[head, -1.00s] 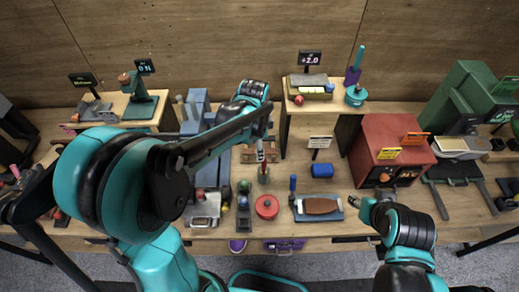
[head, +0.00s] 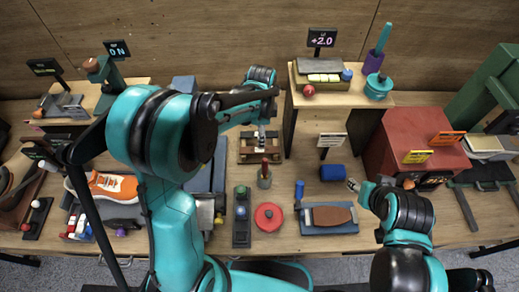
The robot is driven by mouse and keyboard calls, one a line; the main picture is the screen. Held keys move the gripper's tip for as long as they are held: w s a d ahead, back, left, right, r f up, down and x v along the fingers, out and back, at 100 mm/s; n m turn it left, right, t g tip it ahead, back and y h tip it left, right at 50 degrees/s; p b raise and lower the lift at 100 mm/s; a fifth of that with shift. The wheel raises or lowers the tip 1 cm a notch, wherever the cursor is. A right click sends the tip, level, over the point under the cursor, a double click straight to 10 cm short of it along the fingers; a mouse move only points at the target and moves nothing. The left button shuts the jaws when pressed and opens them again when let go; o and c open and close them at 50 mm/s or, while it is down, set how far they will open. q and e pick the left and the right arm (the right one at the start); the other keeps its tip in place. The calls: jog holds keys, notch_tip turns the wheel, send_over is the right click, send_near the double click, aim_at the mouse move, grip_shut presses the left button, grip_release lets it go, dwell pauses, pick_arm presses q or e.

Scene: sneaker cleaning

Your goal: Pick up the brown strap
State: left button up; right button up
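No thing is clearly recognisable as a brown strap. A brown wooden frame (head: 246,155) lies at the back middle. My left gripper (head: 262,141) is over or at this frame, pointing down; it is too small to tell whether its fingers hold anything. My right gripper (head: 353,185) is beside the blue cylinder, to the right of the board, and its finger opening is unclear. My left arm hides part of the bench's left side.
A red tin (head: 268,217), a cup (head: 264,177) and a dark rack (head: 242,218) stand near the middle. A blue cylinder (head: 333,172) and a red box (head: 416,146) are at right. An orange sneaker (head: 113,187) is at left. A raised shelf (head: 345,99) stands behind.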

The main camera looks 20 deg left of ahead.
aim_at(259, 150)
pick_arm(q)
notch_tip(259, 150, down, 3)
jog(key=shift+s+r+b, duration=0.1)
jog(key=shift+r+b, duration=0.05)
jog(key=shift+b, duration=0.15)
jog(key=f, duration=0.1)
jog(key=f+b, duration=0.1)
jog(key=f, duration=0.2)
jog(key=shift+a+f+b, duration=0.3)
jog(key=shift+f, duration=0.1)
jog(key=shift+r, duration=0.1)
jog(key=shift+c, duration=0.3)
grip_shut()
